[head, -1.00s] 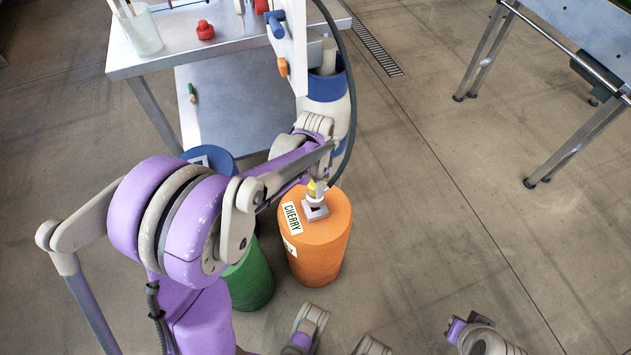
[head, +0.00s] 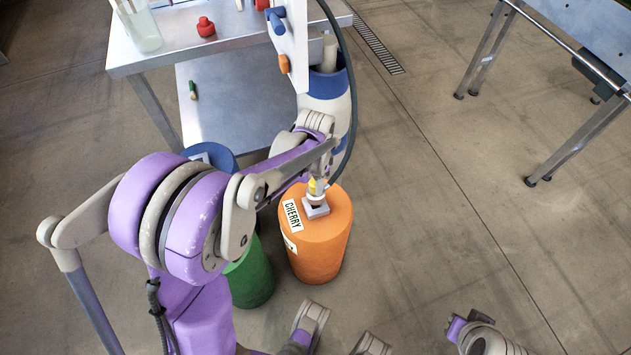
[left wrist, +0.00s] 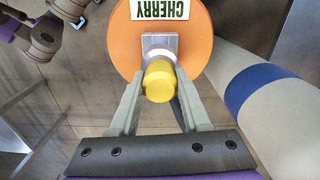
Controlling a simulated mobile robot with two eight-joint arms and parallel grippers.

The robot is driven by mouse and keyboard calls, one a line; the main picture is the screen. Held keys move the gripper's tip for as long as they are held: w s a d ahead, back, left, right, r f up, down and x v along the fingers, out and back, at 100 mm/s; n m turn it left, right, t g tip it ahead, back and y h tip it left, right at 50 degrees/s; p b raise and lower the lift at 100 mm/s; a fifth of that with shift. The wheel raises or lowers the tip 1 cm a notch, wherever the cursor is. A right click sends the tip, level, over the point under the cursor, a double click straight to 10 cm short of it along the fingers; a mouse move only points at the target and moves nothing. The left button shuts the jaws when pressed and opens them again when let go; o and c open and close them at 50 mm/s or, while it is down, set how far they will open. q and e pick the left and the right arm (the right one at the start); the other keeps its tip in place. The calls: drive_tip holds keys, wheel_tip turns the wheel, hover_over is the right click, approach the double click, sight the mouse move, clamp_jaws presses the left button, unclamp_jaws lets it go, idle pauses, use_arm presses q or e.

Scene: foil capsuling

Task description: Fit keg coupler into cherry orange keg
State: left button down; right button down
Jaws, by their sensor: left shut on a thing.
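The orange keg (head: 322,245) stands upright on the floor with a white CHERRY label on its top. It also fills the upper middle of the left wrist view (left wrist: 125,45). The keg coupler (left wrist: 159,82) has a yellow top and a pale collar. It also shows in the head view (head: 319,187), over the grey square fitting (head: 318,210) on the keg's top. My left gripper (left wrist: 159,92) is shut on the coupler, one finger on each side. The coupler hides the middle of the fitting, so I cannot tell how deep it sits.
A green keg (head: 252,280) stands left of the orange one, partly behind my arm. A metal table (head: 165,60) is at the back left.

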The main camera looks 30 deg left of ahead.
use_arm(q)
drive_tip(key=shift+f+b, duration=1.3)
drive_tip(key=shift+f, duration=0.65)
drive_tip(key=shift+c, duration=1.4)
unclamp_jaws()
drive_tip(key=shift+r, duration=0.1)
wheel_tip(320, 180, up, 11)
drive_tip(key=p, duration=0.2)
drive_tip(key=shift+p, duration=0.35)
